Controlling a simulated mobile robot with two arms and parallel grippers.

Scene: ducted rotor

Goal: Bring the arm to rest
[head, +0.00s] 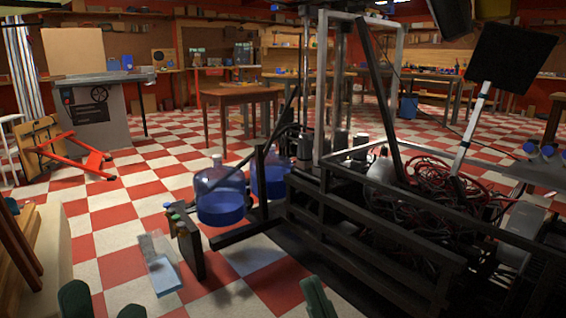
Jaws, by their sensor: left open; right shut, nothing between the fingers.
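My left gripper (102,303) shows at the bottom left edge of the head view. Its two dark green fingertips stand apart with nothing between them. My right gripper (317,297) shows at the bottom edge, right of the middle. Its green fingers are together and hold nothing. Only the tips of both grippers are in view; the rest of both arms is cut off by the lower edge. Neither gripper visibly touches anything.
A large black metal frame (370,222) with red cables fills the right side. Blue water bottles (221,196) stand beside it on the red and white checkered floor (120,220). A wooden bench edge (52,250) is at the left. A wooden table (240,93) stands further back.

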